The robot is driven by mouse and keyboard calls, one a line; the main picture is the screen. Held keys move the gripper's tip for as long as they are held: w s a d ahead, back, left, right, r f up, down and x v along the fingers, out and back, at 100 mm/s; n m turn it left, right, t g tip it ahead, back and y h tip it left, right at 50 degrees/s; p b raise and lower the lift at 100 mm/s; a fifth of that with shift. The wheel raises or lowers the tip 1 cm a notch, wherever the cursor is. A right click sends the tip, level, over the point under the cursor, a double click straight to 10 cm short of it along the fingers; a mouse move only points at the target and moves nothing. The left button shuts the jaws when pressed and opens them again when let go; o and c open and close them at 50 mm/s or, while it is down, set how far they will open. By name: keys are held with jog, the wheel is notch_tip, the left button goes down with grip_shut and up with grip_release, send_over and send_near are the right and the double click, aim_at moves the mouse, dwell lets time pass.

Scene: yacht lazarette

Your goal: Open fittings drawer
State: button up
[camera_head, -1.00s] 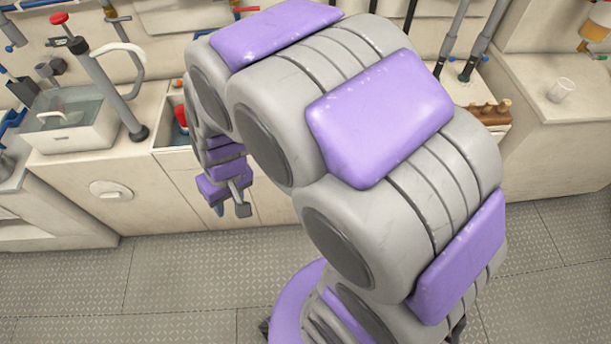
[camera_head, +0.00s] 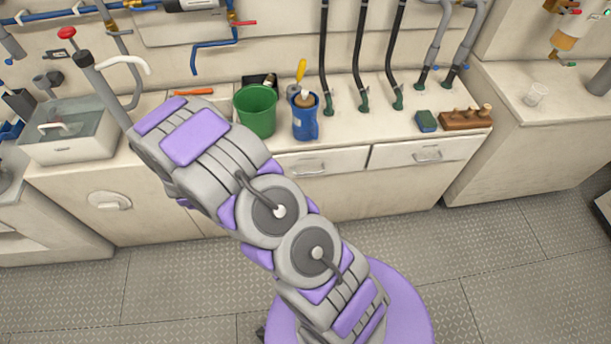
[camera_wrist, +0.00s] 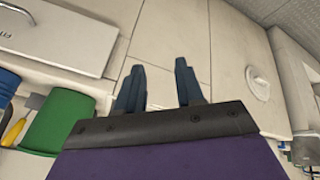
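Two pale drawer fronts with bar handles show in the head view, one left (camera_head: 312,163) and one right (camera_head: 425,152), under the counter top. Both look shut. I cannot tell which is the fittings drawer. A drawer front (camera_wrist: 55,38) with a grey handle (camera_wrist: 12,22) also shows at upper left in the wrist view. My gripper (camera_wrist: 158,82) has its two dark blue fingers apart, with nothing between them, facing the pale cabinet front. In the head view my arm hides the gripper and the front behind it, left of the left drawer.
A green bucket (camera_head: 256,110) and a blue container (camera_head: 304,120) stand on the counter. A basin (camera_head: 70,130) with a tap is at left. Hoses, a green-blue block (camera_head: 427,121) and a wooden rack (camera_head: 465,118) are at right. The floor (camera_head: 180,285) is clear.

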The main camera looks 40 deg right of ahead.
jog(key=s+d+f+n+t+h+p, duration=0.1)
jog(key=s+d+f+h, duration=0.1)
jog(key=d+f, duration=0.35)
jog(key=s+d+f+n+h+p, duration=0.1)
jog(key=s+d+f+h, duration=0.15)
jog(key=d+f, duration=0.35)
jog(key=s+d+n+t+h+p, duration=0.25)
jog(key=s+d+n+h, duration=0.3)
jog(key=s+d, duration=0.45)
jog(key=r+b+x, duration=0.1)
jog(key=b+x, duration=0.2)
jog(key=x, duration=1.3)
jog(key=shift+w+t+h, duration=0.3)
jog(key=shift+w+t, duration=0.15)
jog(key=shift+w, duration=0.05)
jog(key=shift+a+r, duration=0.15)
jog(key=shift+r, duration=0.1)
jog(key=shift+c, duration=1.1)
jog(key=shift+s+d, duration=0.1)
jog(key=shift+d, duration=0.1)
grip_shut()
